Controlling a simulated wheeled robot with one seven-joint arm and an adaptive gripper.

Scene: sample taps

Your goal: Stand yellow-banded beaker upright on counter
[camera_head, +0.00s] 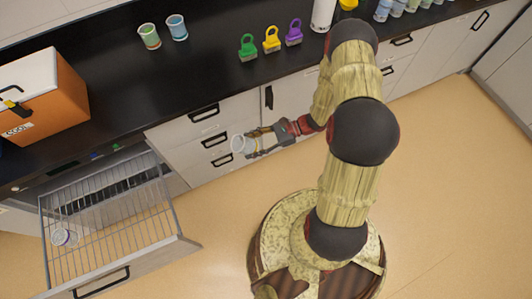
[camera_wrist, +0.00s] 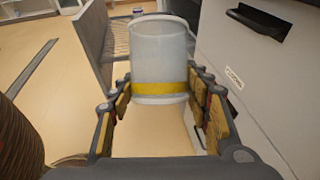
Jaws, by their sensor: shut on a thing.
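The yellow-banded beaker (camera_wrist: 160,55) is clear and frosted, with a yellow band near the end closest to my wrist. My gripper (camera_wrist: 158,95) is shut on it, with a finger on each side near the band. In the head view the beaker (camera_head: 238,145) is at the tip of my gripper (camera_head: 252,142), held in the air in front of the drawer fronts, below counter height. The black counter (camera_head: 200,75) runs along the back. Whether the beaker is tilted is hard to tell from the head view.
A pulled-out wire rack drawer (camera_head: 110,220) at left holds another beaker (camera_head: 65,237). On the counter stand an orange box (camera_head: 45,105), two banded beakers (camera_head: 149,36) (camera_head: 177,27), and green, yellow and purple taps (camera_head: 271,40). The counter between box and taps has bare room.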

